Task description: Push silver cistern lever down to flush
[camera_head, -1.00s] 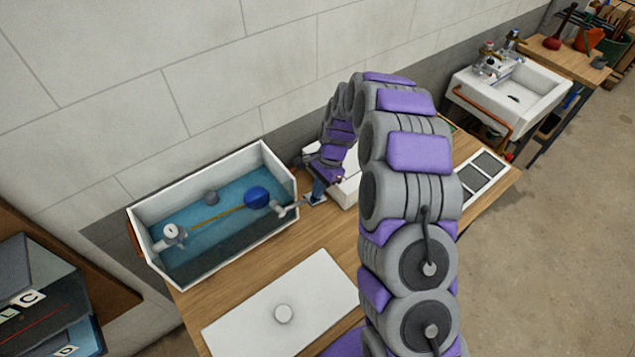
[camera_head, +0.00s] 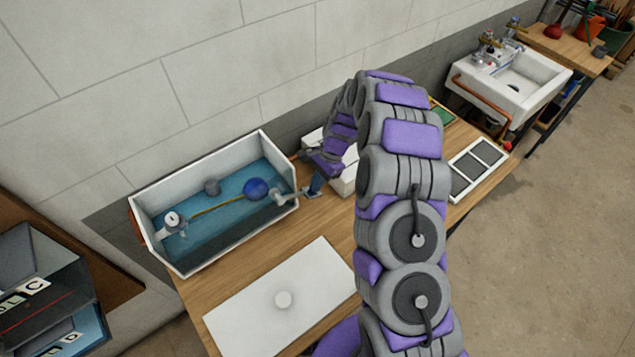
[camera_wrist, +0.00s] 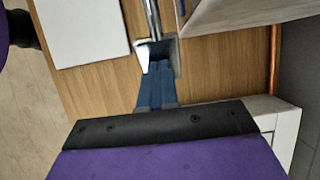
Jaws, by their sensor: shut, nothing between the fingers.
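The white cistern (camera_head: 214,160) stands open on the wooden bench, with blue water and a blue ball float (camera_head: 256,188) inside. Its silver lever (camera_head: 284,197) sticks out past the right end wall. In the wrist view the lever's flat end (camera_wrist: 157,50) lies just beyond my fingertips. My gripper (camera_head: 316,184) is at the lever's outer end, its blue fingers shut and empty. In the wrist view my gripper (camera_wrist: 156,66) appears to meet or nearly meet the lever end; I cannot tell whether they touch.
The white cistern lid (camera_head: 250,308) lies flat on the bench in front. A white box (camera_head: 345,180) stands close behind my gripper. A tray with dark panels (camera_head: 477,170) lies at the bench's right end. A white sink (camera_head: 515,90) is farther right.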

